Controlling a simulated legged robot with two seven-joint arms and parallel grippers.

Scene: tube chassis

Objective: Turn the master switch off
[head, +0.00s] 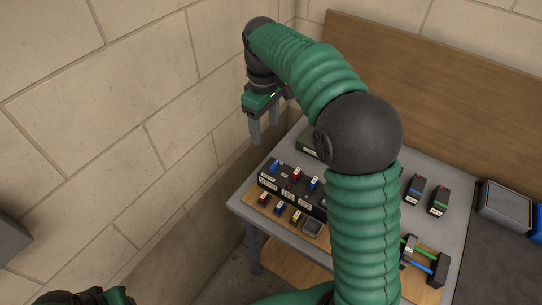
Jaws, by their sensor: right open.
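A black tube chassis (272,183) with white labels and blue and red parts on top sits on the grey table. I cannot tell which part is the master switch; my right arm hides some of the table. My right gripper (262,131) is open and empty, its grey fingers pointing down. In the picture it is above and left of the chassis, near the table's far left corner, and appears raised and apart from it. At the bottom left edge a dark and green piece of my left arm shows, with no fingers visible.
A grey bin (504,207) is further right. A block wall borders the left.

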